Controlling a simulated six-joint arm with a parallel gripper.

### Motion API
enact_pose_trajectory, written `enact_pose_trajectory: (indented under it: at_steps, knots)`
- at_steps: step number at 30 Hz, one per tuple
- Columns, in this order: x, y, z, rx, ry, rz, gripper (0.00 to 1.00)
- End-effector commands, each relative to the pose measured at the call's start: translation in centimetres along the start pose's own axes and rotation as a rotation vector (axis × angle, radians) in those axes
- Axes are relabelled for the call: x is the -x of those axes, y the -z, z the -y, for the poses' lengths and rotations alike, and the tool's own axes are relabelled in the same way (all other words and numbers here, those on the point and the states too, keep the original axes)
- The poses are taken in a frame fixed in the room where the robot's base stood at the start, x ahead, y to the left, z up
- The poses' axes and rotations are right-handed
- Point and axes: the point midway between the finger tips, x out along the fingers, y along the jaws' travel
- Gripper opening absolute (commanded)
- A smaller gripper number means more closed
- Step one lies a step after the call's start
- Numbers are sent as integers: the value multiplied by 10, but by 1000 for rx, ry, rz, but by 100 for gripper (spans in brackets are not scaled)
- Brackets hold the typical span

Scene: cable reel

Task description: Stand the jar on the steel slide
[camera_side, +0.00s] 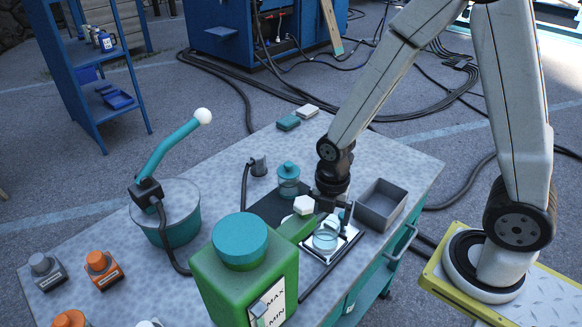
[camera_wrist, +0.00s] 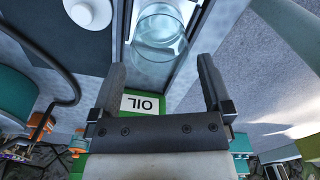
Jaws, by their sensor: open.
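A clear glass jar (camera_side: 325,240) stands upright on the steel slide (camera_side: 346,245), a bright metal plate at the front of the bench. In the wrist view the jar (camera_wrist: 160,32) shows at top centre, over the slide (camera_wrist: 197,22). My gripper (camera_side: 338,212) is close behind the jar in the side view, its jaws partly hidden. In the wrist view its dark fingers (camera_wrist: 160,78) are spread apart with nothing between them. The jar lies just beyond the fingertips, and I see no contact.
A large green container (camera_side: 245,272) with a teal cap stands close left of the slide. A white knob (camera_side: 304,205), a teal-lidded glass pot (camera_side: 288,180) and an open grey bin (camera_side: 381,204) are nearby. A teal pot (camera_side: 178,212) stands left.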

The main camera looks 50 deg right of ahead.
Motion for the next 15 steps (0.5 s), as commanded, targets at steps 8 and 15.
enact_pose_trajectory:
  at_steps: [8, 15]
  knots:
    - [31, 0, -1, 0, -4, 1, 100]
    - [54, 0, -1, 0, -3, 1, 100]
